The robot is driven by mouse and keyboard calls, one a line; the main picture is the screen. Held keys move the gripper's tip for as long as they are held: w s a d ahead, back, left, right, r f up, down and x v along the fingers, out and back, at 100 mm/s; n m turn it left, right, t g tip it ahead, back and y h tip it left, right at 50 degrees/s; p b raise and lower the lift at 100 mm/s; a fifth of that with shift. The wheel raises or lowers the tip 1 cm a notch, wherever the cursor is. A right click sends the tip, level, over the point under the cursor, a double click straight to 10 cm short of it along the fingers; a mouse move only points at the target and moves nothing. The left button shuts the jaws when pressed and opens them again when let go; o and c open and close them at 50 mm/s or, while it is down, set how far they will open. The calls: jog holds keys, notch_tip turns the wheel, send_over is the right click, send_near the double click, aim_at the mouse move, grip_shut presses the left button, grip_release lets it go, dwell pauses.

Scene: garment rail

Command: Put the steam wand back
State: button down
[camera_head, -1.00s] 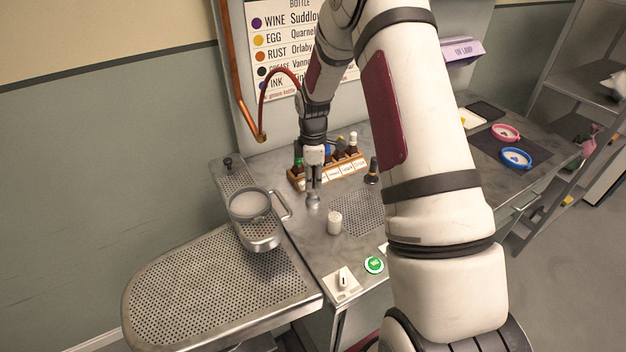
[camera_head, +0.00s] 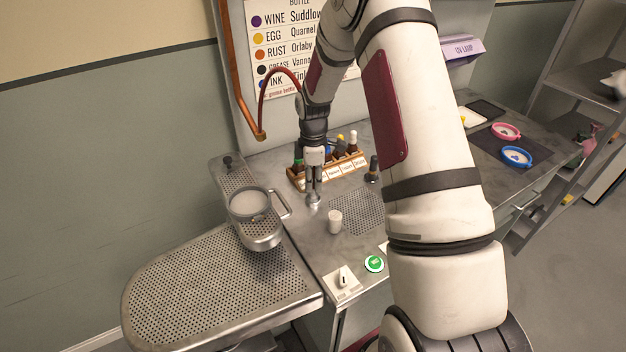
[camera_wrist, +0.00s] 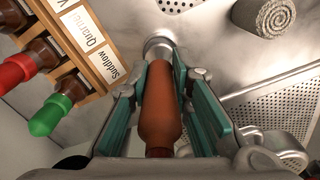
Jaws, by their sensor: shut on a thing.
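My gripper (camera_head: 313,190) is low over the steel worktop, in front of the bottle rack, pointing down. In the wrist view its teal-padded fingers (camera_wrist: 165,100) are shut on the steam wand's copper-brown grip (camera_wrist: 160,110). A round silver piece (camera_wrist: 158,44) is at the wand's far end, close to the worktop; it also shows below the fingers in the head view (camera_head: 313,201). I cannot tell whether it is the wand's head or a holder, or whether it is seated. A dark red hose (camera_head: 273,73) arcs from the copper wall pipe (camera_head: 240,85) toward my wrist.
The wooden bottle rack (camera_head: 330,177) stands close behind my gripper, with red- and green-capped bottles near it in the wrist view. A rolled pale cloth (camera_head: 335,222) and a perforated plate (camera_head: 357,212) are to the right. A steel pan (camera_head: 249,204) and perforated board (camera_head: 215,285) are left.

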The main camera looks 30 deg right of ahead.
jog(key=shift+f, duration=0.8)
dwell(0.8)
jog(key=c, duration=1.4)
grip_release()
jog(key=shift+o, duration=0.6)
jog(key=shift+o, duration=1.1)
jog(key=shift+r, duration=0.15)
jog(key=shift+r+p, duration=0.65)
jog(key=shift+r, duration=2.95)
jog(key=shift+r, duration=0.1)
